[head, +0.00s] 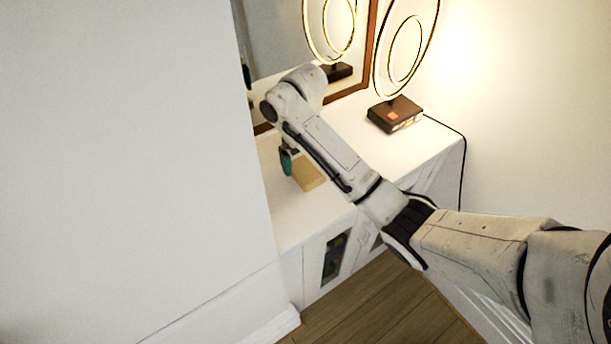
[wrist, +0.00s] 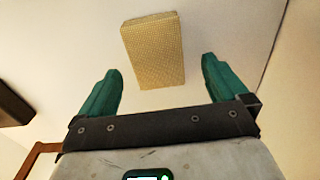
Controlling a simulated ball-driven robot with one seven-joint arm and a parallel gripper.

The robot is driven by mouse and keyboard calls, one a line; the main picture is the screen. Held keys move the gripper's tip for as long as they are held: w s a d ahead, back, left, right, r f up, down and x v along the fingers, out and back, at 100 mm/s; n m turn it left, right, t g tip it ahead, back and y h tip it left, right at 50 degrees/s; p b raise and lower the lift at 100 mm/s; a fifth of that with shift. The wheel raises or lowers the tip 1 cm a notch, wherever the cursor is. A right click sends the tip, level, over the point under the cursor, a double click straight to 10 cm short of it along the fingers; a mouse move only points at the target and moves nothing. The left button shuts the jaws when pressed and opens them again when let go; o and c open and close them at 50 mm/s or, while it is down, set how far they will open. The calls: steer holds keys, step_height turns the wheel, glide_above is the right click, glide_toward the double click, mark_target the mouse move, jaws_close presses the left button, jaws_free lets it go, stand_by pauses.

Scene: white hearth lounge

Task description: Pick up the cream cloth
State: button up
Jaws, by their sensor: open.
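The cream cloth (head: 309,174) lies flat on the white cabinet top, partly hidden by my arm in the head view. In the wrist view the cloth (wrist: 153,50) is a yellowish, finely patterned rectangle, just beyond and between my fingertips. My gripper (wrist: 160,77) has two green fingers spread apart with nothing between them. In the head view one green finger of my gripper (head: 287,163) shows just left of the cloth; the other finger is hidden. I cannot tell how high the fingers are above the cabinet top.
The white cabinet (head: 372,128) carries a ring lamp (head: 395,114) with a dark base at the back right. A brown-framed mirror (head: 285,40) stands behind my arm. A white wall (head: 130,150) closes off the left side. The cabinet top right of the cloth is mostly clear.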

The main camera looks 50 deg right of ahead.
mark_target(306, 169)
steer(key=shift+d+f, duration=0.2)
steer(key=shift+f, duration=2.1)
steer(key=c, duration=1.2)
steer(key=shift+r, duration=0.1)
